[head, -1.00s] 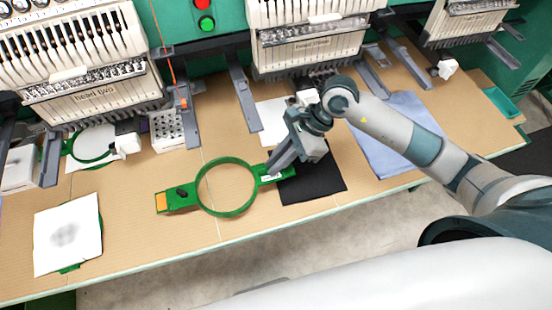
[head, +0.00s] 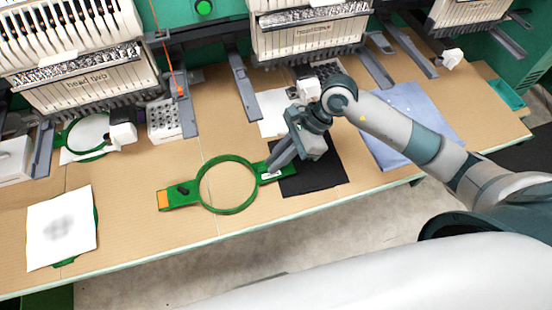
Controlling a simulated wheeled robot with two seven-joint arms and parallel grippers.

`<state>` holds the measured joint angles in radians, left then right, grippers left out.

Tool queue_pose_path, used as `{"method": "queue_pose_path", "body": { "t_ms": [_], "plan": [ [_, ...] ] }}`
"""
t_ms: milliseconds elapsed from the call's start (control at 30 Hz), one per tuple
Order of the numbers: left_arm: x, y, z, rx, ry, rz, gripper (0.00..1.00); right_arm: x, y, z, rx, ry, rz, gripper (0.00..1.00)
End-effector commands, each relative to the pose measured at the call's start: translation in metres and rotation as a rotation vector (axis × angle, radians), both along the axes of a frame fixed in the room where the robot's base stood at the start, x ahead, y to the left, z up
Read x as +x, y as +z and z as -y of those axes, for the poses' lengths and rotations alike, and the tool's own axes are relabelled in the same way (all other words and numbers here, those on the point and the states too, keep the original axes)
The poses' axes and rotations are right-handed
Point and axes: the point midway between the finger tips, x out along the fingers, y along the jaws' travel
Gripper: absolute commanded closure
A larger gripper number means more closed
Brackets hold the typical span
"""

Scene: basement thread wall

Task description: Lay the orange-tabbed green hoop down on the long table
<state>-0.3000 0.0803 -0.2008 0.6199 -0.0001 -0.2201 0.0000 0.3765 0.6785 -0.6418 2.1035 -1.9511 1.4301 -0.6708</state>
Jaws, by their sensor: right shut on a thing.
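The green hoop (head: 228,209) has an orange tab (head: 163,199) at its left end and a small dark clamp on that arm. It lies over the front part of the long table (head: 330,205), level with the top; I cannot tell whether it touches all along. My right gripper (head: 271,169) is shut on the hoop's right-hand arm, beside a white label. The fingers hide part of that arm. My left gripper is not in view.
Black cloth (head: 315,175) lies right of the hoop, and blue cloth (head: 410,125) farther right. A white-covered hoop (head: 62,228) lies at left. Embroidery heads (head: 85,75) and grey brackets (head: 245,88) stand along the back. A holed white box (head: 165,120) stands behind the hoop.

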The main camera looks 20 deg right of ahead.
Motion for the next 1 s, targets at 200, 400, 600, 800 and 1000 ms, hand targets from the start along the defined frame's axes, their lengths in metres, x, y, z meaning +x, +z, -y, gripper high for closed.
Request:
{"method": "queue_pose_path", "body": {
  "t_ms": [200, 400, 600, 800, 1000],
  "plan": [
    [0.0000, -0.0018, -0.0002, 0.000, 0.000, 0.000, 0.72, 0.0002, -0.0011, 0.0000, 0.000, 0.000, 0.000, 1.00],
    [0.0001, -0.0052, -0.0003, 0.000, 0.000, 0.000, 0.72, 0.0002, -0.0034, 0.0000, 0.000, 0.000, 0.000, 1.00],
    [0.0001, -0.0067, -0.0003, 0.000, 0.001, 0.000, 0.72, 0.0000, -0.0041, 0.0001, 0.000, 0.000, 0.000, 0.80],
    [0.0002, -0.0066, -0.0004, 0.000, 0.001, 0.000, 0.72, -0.0001, -0.0042, 0.0000, 0.000, 0.000, 0.000, 0.68],
    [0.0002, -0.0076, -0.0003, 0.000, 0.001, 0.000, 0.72, 0.0001, -0.0030, 0.0016, -0.001, -0.001, -0.001, 0.68]
  ]
}}
